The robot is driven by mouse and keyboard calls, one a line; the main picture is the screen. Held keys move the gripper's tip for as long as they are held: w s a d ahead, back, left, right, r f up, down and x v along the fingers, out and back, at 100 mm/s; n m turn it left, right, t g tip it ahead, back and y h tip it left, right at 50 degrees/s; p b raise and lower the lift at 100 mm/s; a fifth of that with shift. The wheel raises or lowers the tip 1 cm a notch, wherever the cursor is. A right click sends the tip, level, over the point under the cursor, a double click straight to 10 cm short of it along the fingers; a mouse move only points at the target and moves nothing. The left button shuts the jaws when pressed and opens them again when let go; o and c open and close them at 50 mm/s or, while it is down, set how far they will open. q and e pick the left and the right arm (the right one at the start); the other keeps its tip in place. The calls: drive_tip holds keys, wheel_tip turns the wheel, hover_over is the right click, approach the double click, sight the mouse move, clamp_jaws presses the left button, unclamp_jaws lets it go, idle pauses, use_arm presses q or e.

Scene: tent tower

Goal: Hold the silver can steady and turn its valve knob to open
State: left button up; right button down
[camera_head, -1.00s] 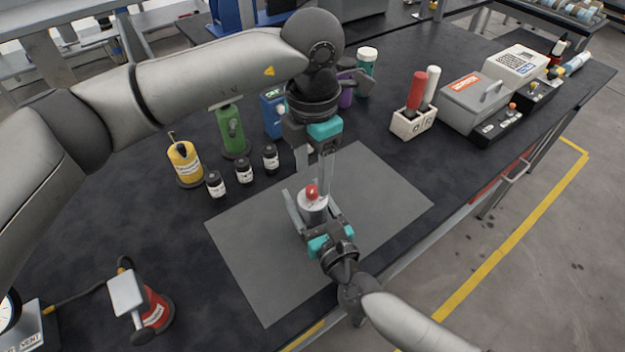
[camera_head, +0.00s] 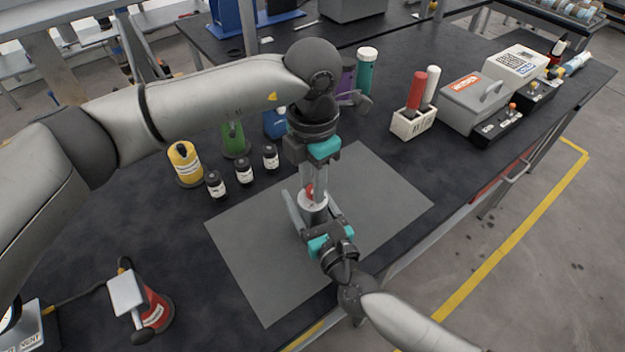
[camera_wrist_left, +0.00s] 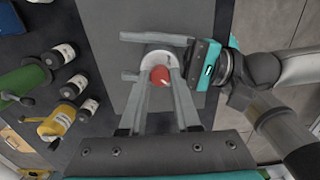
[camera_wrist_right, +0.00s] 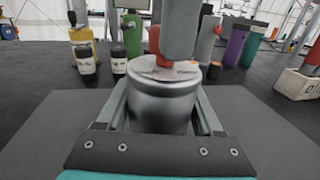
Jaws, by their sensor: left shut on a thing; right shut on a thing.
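The silver can (camera_head: 313,208) stands upright on the grey mat (camera_head: 258,268). It fills the middle of the right wrist view (camera_wrist_right: 162,105). Its red valve knob (camera_head: 309,190) sits on top and also shows in the left wrist view (camera_wrist_left: 160,76). My right gripper (camera_head: 309,212) is shut on the can's body, a finger on each side. My left gripper (camera_head: 313,188) points down from above and is shut on the knob. Its fingers partly hide the knob in the head view. I cannot tell how far the knob is turned.
Several small black jars (camera_head: 244,171), a yellow canister (camera_head: 185,164) and a green canister (camera_head: 235,139) stand left of the mat. A red canister (camera_head: 155,309) stands at the lower left. A white holder (camera_head: 413,123) stands at the back right. The right part of the mat is clear.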

use_arm(q)
clamp_jaws()
drive_tip(key=n, duration=0.8)
drive_tip(key=shift+n, duration=0.3)
drive_tip(key=n, duration=0.4)
drive_tip(key=shift+w+r+n, duration=0.1)
drive_tip(key=shift+n, duration=2.6)
